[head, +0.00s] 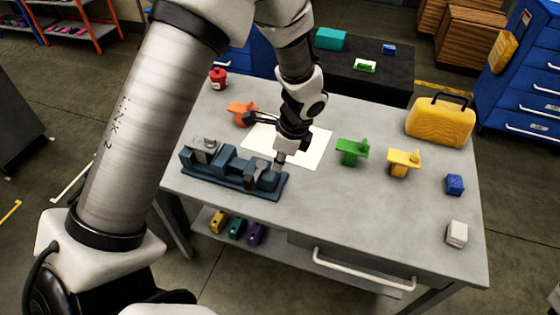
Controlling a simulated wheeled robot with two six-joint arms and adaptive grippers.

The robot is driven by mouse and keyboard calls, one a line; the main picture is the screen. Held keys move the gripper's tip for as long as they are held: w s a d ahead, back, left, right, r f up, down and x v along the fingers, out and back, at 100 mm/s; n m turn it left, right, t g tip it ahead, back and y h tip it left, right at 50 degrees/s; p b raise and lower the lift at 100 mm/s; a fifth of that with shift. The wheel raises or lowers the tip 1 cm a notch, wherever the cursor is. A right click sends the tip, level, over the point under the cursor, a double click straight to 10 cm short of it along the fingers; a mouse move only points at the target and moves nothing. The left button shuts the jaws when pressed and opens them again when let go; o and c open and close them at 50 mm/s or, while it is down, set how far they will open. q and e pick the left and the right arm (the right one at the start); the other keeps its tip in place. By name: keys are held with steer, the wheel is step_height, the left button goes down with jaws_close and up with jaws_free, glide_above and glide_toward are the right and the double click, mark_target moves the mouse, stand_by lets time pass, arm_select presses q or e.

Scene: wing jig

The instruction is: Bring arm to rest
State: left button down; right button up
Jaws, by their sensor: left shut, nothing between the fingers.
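My left arm comes in from the left and reaches over the grey workbench (365,235). My left gripper (279,159) points down, shut and empty, above the front edge of a white sheet (314,152). In the picture it is just behind the right end of a dark blue jig (230,178). Whether it touches the jig or sheet cannot be told. Grey parts sit on the jig's left end. The arm hides part of the sheet. My right gripper is not in view.
An orange piece (238,110), green piece (351,151) and yellow piece (404,162) stand on the bench. A red bottle (218,78), yellow case (440,122), blue block (455,184) and white block (457,233) are near its edges. The front right is clear.

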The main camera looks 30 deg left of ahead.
arm_select(q)
steer(key=shift+w+d+r, duration=0.1)
steer(key=shift+w+d, duration=0.05)
steer(key=shift+d, duration=0.1)
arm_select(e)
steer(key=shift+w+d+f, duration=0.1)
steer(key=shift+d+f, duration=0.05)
arm_select(q)
steer(key=s+d+f+n+g+h+b, duration=0.25)
steer(key=s+f+n, duration=0.25)
steer(key=s+f, duration=0.85)
steer(key=s+d+f+n+g+h+b, duration=0.1)
steer(key=s+d+f+n+b, duration=0.3)
steer(key=s+f, duration=0.95)
steer(key=w+n+t, duration=0.1)
steer(key=n, duration=0.1)
steer(key=w+a+n+t+p, duration=0.1)
steer(key=w+n+t, duration=0.1)
steer(key=w+a+n+t+y, duration=0.1)
steer(key=w, duration=0.1)
steer(key=shift+w+a+r+n, duration=0.1)
steer(key=shift+a+r+n, duration=0.1)
steer(key=shift+n, duration=0.2)
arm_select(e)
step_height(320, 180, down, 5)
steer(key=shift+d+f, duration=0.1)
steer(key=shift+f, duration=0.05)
